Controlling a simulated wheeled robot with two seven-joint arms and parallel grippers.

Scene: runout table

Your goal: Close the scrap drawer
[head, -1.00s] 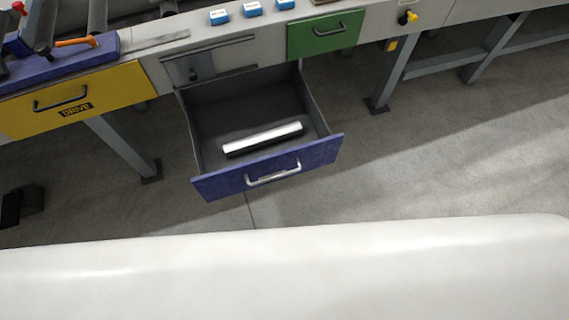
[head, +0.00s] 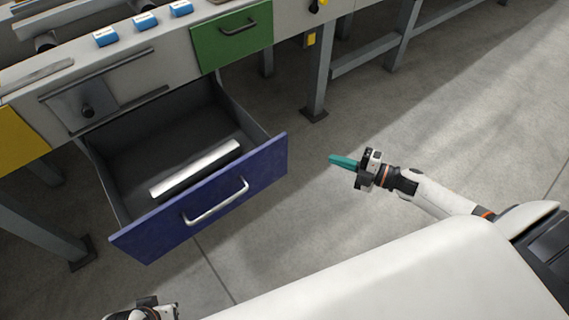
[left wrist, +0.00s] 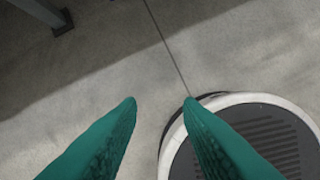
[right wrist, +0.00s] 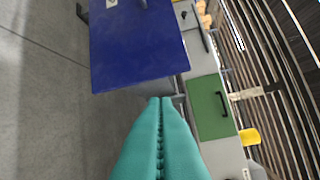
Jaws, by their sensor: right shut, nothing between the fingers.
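The scrap drawer has a blue front (head: 205,200) with a silver bar handle (head: 216,203) and stands pulled out from the table. A long pale metal bar (head: 195,168) lies inside it. The blue front also fills the top of the right wrist view (right wrist: 130,45). My right gripper (head: 333,160) is shut and empty, to the right of the drawer front and apart from it; its teal fingers (right wrist: 160,103) meet in the right wrist view. My left gripper shows open and empty in the left wrist view (left wrist: 162,100), over the floor. In the head view only part of the left wrist shows at the bottom edge.
A closed green drawer (head: 232,36) is right of the opening, and a yellow drawer (head: 18,140) is at the left. Table legs (head: 318,65) stand on the floor. Blue blocks (head: 145,20) sit on the table edge. The floor right of the drawer is clear.

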